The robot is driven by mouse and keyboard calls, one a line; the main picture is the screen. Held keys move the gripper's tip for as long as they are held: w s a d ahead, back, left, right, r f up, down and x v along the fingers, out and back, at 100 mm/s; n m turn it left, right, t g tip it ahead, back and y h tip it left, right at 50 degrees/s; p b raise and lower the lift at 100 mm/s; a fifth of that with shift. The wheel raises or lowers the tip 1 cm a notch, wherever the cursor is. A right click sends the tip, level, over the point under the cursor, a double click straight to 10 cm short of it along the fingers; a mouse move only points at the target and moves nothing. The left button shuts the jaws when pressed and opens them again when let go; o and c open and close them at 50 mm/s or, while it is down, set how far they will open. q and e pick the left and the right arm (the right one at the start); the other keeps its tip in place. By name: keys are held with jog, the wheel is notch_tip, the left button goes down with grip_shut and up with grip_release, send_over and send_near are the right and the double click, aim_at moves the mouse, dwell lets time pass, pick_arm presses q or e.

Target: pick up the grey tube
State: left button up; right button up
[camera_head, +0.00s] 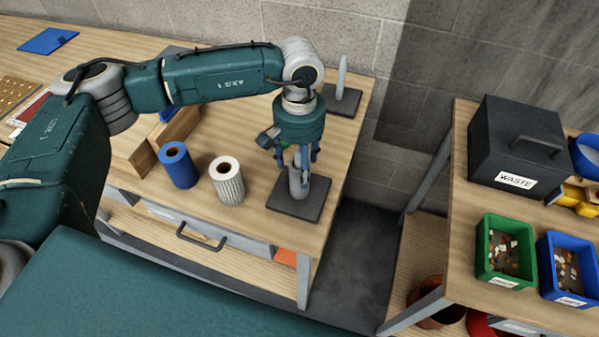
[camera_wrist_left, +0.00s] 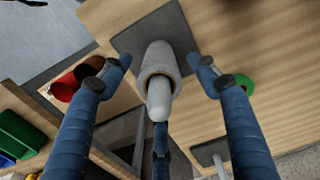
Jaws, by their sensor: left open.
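The grey tube (camera_head: 296,186) stands upright on a dark square base plate (camera_head: 285,203) near the right end of the workbench. In the left wrist view the tube (camera_wrist_left: 153,57) is around a pale rounded post (camera_wrist_left: 160,100) that rises from the plate. My left gripper (camera_head: 299,160) points down over the post. Its blue fingers are open and spread around the post and tube in the left wrist view (camera_wrist_left: 160,78). I cannot tell whether any finger touches the tube. The fingers hide part of the tube and post in the head view. My right gripper is not in view.
A blue roll (camera_head: 179,167) and a white patterned roll (camera_head: 228,183) stand left of the plate. A second post stand (camera_head: 342,96) is behind. A green ring (camera_wrist_left: 244,84) lies close by. Across a gap, another table holds a waste box (camera_head: 515,140) and bins (camera_head: 503,252).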

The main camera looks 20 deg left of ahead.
pick_arm(q)
jog(key=c, duration=1.4)
jog(key=shift+c, duration=0.2)
